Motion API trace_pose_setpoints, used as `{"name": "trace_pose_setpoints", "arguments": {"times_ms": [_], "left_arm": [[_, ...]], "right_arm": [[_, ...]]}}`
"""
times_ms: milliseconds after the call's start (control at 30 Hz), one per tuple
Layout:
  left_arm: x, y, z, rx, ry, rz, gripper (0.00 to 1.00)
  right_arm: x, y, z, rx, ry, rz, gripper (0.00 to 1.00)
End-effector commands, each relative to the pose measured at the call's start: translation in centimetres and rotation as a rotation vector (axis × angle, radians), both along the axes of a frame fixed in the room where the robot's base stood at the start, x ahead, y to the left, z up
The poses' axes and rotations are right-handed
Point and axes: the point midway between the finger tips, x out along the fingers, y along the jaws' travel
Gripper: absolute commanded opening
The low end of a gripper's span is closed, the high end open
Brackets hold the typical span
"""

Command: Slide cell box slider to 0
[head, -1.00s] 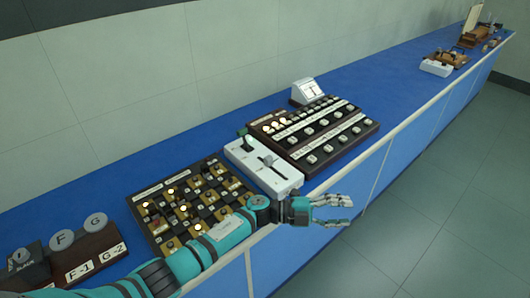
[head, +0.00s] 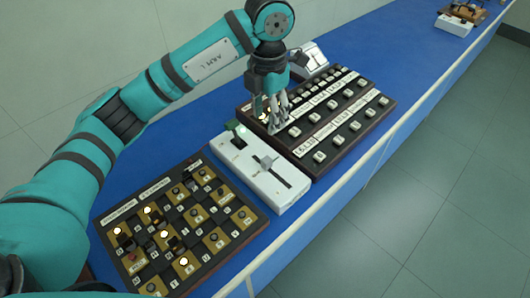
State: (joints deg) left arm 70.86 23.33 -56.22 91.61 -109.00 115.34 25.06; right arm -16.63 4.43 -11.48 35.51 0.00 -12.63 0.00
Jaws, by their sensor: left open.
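The cell box (head: 243,184) is a white box on the blue bench, with a long dark slot along its top. Its grey slider knob (head: 267,162) stands in the slot, nearer the end by the dark button panel than the middle of the box cannot be told exactly. A small green part (head: 238,131) sits at its back end. My left gripper (head: 275,124) points down above the near-left part of the button panel, to the right of the green part. It is open and apart from the slider knob. My right gripper does not show.
A dark panel with rows of white keys (head: 337,143) stands right of the box. A checkered board with lit spots (head: 215,238) lies to its left. A grey-white device (head: 309,62) stands behind.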

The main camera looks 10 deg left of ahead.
Motion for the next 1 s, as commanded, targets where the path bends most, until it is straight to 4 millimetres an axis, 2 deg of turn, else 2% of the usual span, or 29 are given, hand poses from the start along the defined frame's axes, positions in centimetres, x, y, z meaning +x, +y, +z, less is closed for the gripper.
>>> {"name": "trace_pose_setpoints", "arguments": {"times_ms": [33, 100, 200, 333, 500, 600, 800, 1000], "left_arm": [[-0.1, 0.0, -0.9, -0.002, 0.006, 0.000, 0.44], [-0.2, -0.1, -2.3, -0.003, 0.009, 0.001, 0.44], [-0.2, -0.1, -4.5, -0.005, 0.011, 0.001, 0.44], [-0.1, 0.0, -7.0, -0.004, 0.009, 0.003, 0.44], [-0.2, 0.0, -10.7, -0.003, 0.009, 0.001, 0.44], [-0.1, 0.0, -12.7, -0.004, 0.009, 0.002, 0.44], [0.0, -0.1, -15.4, -0.006, 0.005, 0.002, 0.44], [0.0, 0.0, -16.4, -0.004, 0.004, 0.001, 0.44]], "right_arm": [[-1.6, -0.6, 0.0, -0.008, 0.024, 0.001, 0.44], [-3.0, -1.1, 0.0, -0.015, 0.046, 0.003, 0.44], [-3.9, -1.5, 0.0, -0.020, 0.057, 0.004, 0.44], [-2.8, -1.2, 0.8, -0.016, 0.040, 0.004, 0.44], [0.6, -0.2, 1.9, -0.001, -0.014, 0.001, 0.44], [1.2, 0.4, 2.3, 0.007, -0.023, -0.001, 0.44], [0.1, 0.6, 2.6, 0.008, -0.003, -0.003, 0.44], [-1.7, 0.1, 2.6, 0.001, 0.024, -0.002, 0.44]]}}
